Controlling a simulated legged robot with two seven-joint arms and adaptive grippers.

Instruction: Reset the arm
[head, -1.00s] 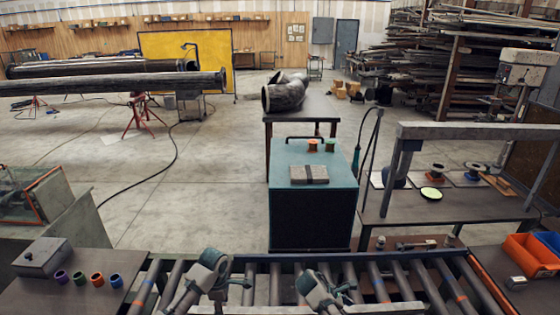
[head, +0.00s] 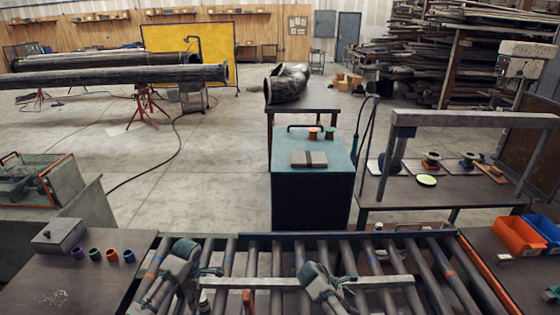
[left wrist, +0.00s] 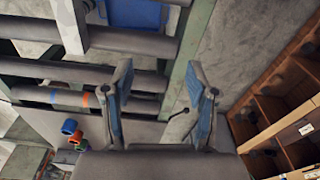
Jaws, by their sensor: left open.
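My left gripper (head: 208,272) is over the roller conveyor (head: 430,262) at the bottom of the head view. In the left wrist view, its two blue-padded fingers (left wrist: 160,100) stand wide apart with nothing between them. My right gripper (head: 340,280) is also over the rollers, right of the left one. It is small in the view, and its jaw opening cannot be made out.
A side table with a grey box (head: 57,235) and several coloured rings (head: 94,254) is at the left. Orange and blue bins (head: 520,236) stand at the right. A teal cabinet (head: 312,195) stands beyond the conveyor. Wooden shelving (left wrist: 285,120) shows in the left wrist view.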

